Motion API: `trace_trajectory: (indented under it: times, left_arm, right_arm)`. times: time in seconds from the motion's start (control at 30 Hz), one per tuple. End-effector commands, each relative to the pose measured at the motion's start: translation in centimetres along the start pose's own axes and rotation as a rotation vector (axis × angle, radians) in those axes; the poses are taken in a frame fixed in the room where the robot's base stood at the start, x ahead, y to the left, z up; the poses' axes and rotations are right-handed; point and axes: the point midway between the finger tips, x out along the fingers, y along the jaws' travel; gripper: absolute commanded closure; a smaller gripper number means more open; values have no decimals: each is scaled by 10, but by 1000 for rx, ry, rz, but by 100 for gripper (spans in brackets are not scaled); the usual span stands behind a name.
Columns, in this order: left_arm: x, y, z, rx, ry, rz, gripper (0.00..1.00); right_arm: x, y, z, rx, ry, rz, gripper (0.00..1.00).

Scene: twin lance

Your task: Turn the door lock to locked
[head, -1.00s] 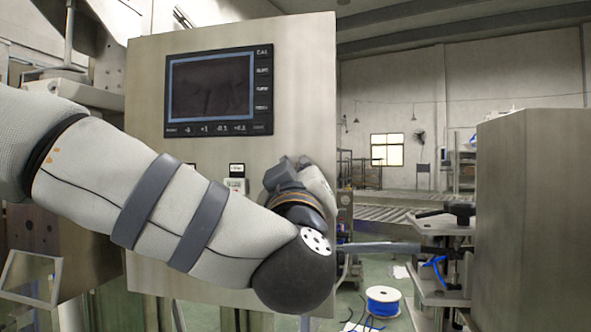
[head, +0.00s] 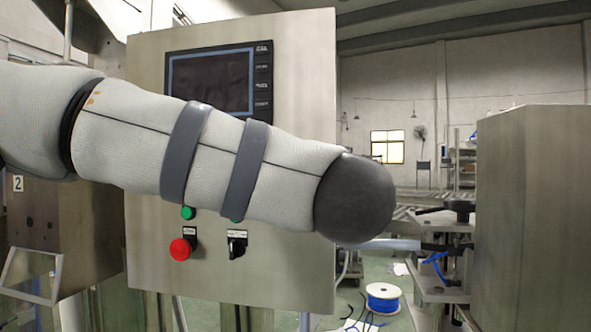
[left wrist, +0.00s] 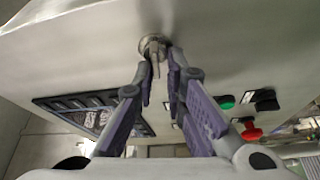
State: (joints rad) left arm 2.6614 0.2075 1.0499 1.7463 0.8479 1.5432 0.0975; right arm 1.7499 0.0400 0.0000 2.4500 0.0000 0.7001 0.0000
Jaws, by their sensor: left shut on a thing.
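The door lock (left wrist: 152,44) is a small round metal fitting with a slim key-like handle, on a flat face of the grey metal cabinet (head: 305,110) in the left wrist view. The handle points down in that picture. My left gripper (left wrist: 160,62) has its two purple-grey fingers on either side of the handle and is shut on it. In the head view my left forearm crosses the cabinet front, and the lock and left gripper are hidden. My right gripper is in neither view.
The cabinet front carries a screen (head: 210,82), a red button (head: 181,249), a green button (head: 188,213) and a black switch (head: 237,244). A metal box (head: 535,200) stands to the right. A blue cable spool (head: 383,298) sits on the floor between them.

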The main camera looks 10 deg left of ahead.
Motion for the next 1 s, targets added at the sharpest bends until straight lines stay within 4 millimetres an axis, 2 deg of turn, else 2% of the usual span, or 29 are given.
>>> trace_trajectory:
  times: [0.03,0.4,0.97,1.0]
  left_arm:
    - [-2,11,-2,-40,1,11,100]
    - [-2,12,-4,-185,3,-45,100]
    - [-2,13,-5,-213,5,-56,100]
    - [-2,13,-5,-213,5,-56,85]
  right_arm:
    - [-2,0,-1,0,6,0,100]
    - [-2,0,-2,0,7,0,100]
    - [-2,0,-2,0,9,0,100]
    - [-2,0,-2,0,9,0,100]
